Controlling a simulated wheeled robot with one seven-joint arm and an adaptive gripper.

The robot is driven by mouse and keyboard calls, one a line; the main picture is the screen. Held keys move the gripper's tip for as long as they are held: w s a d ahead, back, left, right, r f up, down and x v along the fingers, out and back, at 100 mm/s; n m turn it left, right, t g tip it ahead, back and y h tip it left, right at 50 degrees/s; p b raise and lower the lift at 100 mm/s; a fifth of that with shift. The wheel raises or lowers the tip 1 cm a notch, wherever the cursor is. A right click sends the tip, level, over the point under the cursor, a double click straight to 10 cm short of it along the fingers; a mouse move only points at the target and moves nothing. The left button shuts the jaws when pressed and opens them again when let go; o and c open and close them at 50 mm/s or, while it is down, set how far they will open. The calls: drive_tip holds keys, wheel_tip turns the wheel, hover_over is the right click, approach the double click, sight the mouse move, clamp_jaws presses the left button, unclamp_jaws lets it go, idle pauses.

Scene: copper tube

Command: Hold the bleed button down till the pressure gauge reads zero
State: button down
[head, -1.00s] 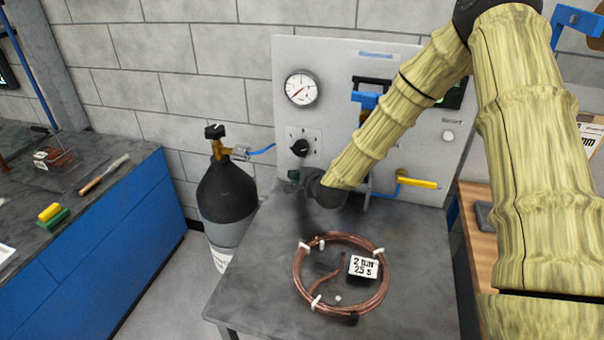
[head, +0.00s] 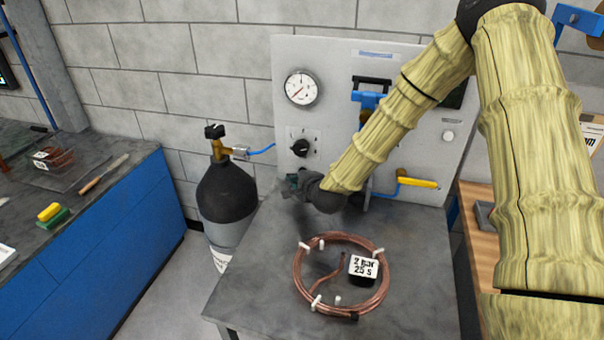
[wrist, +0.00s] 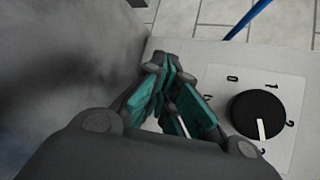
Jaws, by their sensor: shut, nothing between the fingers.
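The pressure gauge (head: 301,88) is a round white dial at the upper left of the grey panel. Its red needle points to the lower left; its figures are too small to read. A pale round button (head: 448,136) sits at the panel's right under a small label that I cannot read, so I cannot tell whether it is the bleed button. My gripper (head: 288,186) is low in front of the panel's left part, below the black knob (head: 300,147). In the wrist view my gripper (wrist: 172,98) has its teal fingers together and empty, left of the knob (wrist: 258,115).
A yellow-handled valve (head: 418,183) is right of my wrist. My arm covers part of the panel.

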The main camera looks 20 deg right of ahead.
drive_tip(key=shift+s+a, duration=0.7)
drive_tip(key=shift+s, duration=0.35)
drive_tip(key=shift+s+a, duration=0.7)
drive_tip(key=shift+s, duration=0.35)
